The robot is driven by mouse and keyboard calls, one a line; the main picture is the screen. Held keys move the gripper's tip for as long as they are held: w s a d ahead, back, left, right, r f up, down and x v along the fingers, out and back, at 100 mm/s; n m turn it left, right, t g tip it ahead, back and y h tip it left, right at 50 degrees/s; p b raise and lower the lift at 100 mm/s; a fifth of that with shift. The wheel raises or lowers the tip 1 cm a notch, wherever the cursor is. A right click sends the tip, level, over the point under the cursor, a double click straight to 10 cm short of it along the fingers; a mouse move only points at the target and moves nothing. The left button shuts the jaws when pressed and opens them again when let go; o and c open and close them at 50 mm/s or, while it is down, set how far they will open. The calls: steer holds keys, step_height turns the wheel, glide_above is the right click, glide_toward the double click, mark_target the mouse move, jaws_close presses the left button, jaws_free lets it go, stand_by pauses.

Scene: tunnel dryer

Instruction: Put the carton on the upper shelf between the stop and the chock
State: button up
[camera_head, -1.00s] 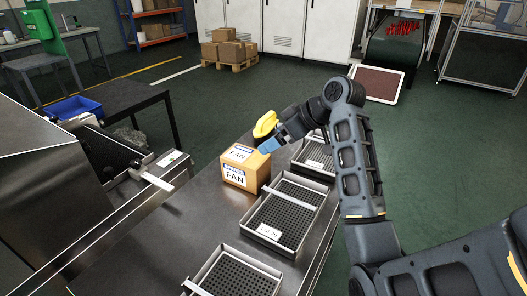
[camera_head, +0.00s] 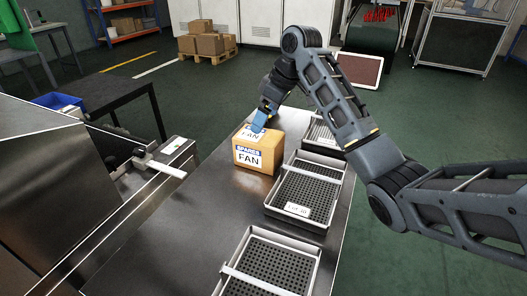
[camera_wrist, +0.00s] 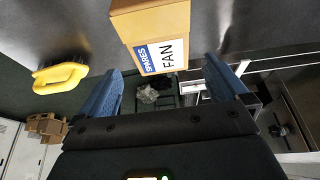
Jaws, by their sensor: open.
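The carton (camera_head: 262,145) is a brown box labelled SPARES FAN. It stands upright on the steel table, left of the trays. My gripper (camera_head: 258,122) is at the far top edge of the carton, with a blue finger showing over its top. In the wrist view the carton (camera_wrist: 150,28) lies ahead of the two blue fingers, roughly centred in the gap between their tips (camera_wrist: 163,65). The fingers are spread and I see no contact with the carton. I cannot make out an upper shelf, stop or chock in either view.
Perforated trays (camera_head: 268,262) line the table's right side. A yellow object (camera_wrist: 60,77) shows beside the carton in the wrist view. A steel machine (camera_head: 50,190) with a rail stands at the left.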

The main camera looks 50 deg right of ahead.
mark_target(260, 135)
steer(key=shift+s+d+x, duration=0.1)
steer(key=shift+s+x, duration=0.05)
steer(key=shift+x, duration=1.55)
steer(key=shift+s+d+x, duration=0.1)
steer(key=shift+s+x, duration=0.05)
steer(key=shift+x, duration=1.55)
steer(key=shift+f, duration=0.4)
steer(key=shift+r, duration=0.1)
steer(key=c, duration=1.6)
steer(key=shift+c, duration=0.2)
steer(key=shift+r, duration=0.15)
steer(key=r, duration=0.4)
steer(key=shift+s+d+r, duration=0.1)
steer(key=shift+d+r, duration=0.25)
steer(key=shift+r, duration=0.05)
steer(key=s+d+r, duration=0.6)
steer(key=d, duration=0.3)
steer(key=shift+s+r, duration=0.15)
steer(key=shift+r, duration=0.05)
